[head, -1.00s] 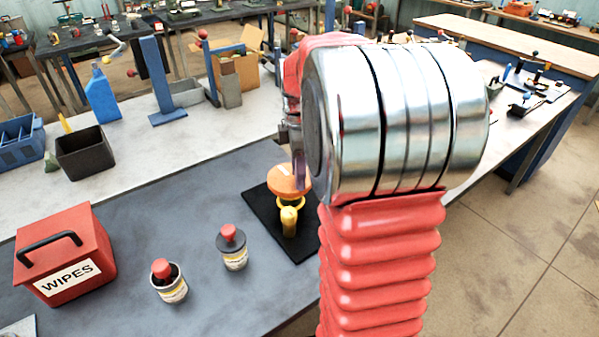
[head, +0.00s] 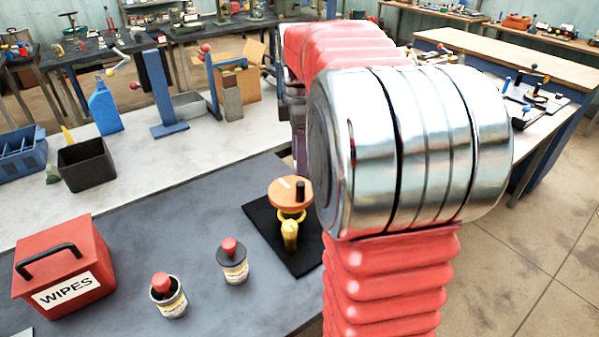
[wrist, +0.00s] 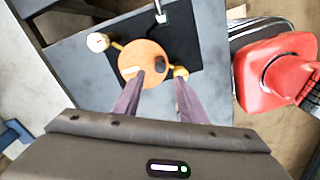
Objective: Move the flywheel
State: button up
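The flywheel is an orange disc (head: 288,195) with a white mark and a dark upright handle (head: 300,191). It sits on a yellow fitting (head: 290,232) over a black plate (head: 262,226) on the grey bench mat. In the wrist view the orange disc (wrist: 143,63) lies just beyond my fingertips, with its dark handle (wrist: 160,64) between the lines of the two fingers. My gripper (wrist: 164,80) is open, its two purple fingers apart with nothing between them. In the head view my arm hides most of the gripper.
Two small jars with red knobs (head: 168,296) (head: 233,261) and a red wipes box (head: 64,268) stand left of the flywheel. A black bin (head: 86,165), blue bottle (head: 104,106) and blue stand (head: 160,95) are farther back. The mat between jars and plate is clear.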

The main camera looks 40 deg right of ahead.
jog(key=shift+r, duration=2.3)
jog(key=f+m, duration=0.1)
jog(key=m, duration=0.1)
jog(key=f+m, duration=0.1)
jog(key=m, duration=0.1)
jog(key=f+m, duration=0.2)
jog(key=m, duration=0.1)
jog(key=shift+a+f+t, duration=0.1)
jog(key=shift+a+t, duration=0.2)
jog(key=s+a+f+m+t, duration=0.2)
jog(key=s+a, duration=0.5)
jog(key=a, duration=0.4)
jog(key=s+a+f+m+t, duration=0.2)
jog(key=s+a, duration=0.5)
jog(key=a, duration=0.5)
jog(key=shift+s+a+m+t, duration=0.25)
jog(key=shift+s+m+t, duration=0.1)
jog(key=shift+m+t, duration=0.2)
